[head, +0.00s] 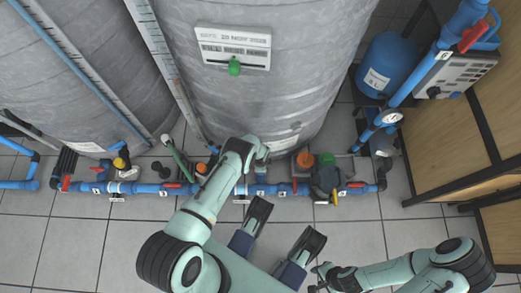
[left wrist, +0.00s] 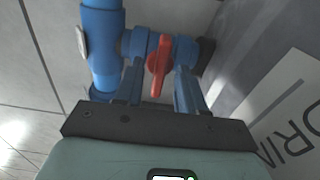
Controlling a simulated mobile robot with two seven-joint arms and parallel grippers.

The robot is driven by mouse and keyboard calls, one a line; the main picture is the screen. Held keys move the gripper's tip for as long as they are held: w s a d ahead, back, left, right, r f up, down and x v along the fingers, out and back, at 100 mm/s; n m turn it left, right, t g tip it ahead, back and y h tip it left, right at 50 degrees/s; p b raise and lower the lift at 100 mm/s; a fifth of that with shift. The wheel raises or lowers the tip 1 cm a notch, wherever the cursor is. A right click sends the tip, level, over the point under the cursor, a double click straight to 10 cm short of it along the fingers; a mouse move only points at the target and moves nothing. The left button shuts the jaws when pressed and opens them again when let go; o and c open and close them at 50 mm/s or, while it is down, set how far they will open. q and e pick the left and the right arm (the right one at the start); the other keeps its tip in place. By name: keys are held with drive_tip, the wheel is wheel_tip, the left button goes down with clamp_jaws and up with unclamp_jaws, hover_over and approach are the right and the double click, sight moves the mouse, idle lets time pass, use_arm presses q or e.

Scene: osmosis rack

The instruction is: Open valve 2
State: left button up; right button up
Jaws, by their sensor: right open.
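A red valve handle (left wrist: 158,65) on a blue fitting shows in the left wrist view, beside a blue pipe. My left gripper (left wrist: 158,88) has its two blue fingers on either side of this handle, with gaps visible. In the head view my left arm reaches down to the pipe line (head: 215,189) at the foot of the middle tank, and hides part of it. The number on this valve is not readable. My right gripper (head: 283,222) is open and empty above the tiled floor, in front of the pipe.
Large grey tanks (head: 275,95) stand behind. A blue vessel (head: 388,62) and wooden panels (head: 450,150) stand at right. Floor at lower left (head: 75,250) is clear.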

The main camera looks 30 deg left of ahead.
use_arm(q)
clamp_jaws()
drive_tip(key=n, duration=0.4)
drive_tip(key=shift+n, duration=0.4)
drive_tip(key=n, duration=0.9)
drive_tip(key=shift+n, duration=2.1)
unclamp_jaws()
